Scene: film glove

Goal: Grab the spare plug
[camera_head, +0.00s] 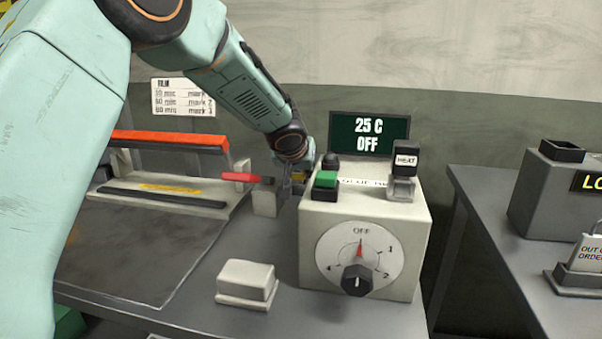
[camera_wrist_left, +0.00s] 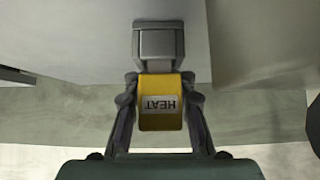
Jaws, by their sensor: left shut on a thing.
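The yellow plug (camera_wrist_left: 160,118) bears a HEAT label, upside down in the left wrist view. My left gripper (camera_wrist_left: 160,84) is shut on it, one dark finger on each side. The plug's far end meets a grey block (camera_wrist_left: 158,42); I cannot tell whether it is seated in it. In the head view my left gripper (camera_head: 289,186) is behind the left side of the white control box (camera_head: 325,222), and only a little yellow of the plug shows. My right gripper is not in view.
A sealer with an orange bar (camera_head: 170,141) and a red handle (camera_head: 240,177) is at left. The display (camera_head: 369,136) reads 25 C OFF. A second bench at right holds a dark grey unit (camera_head: 555,190).

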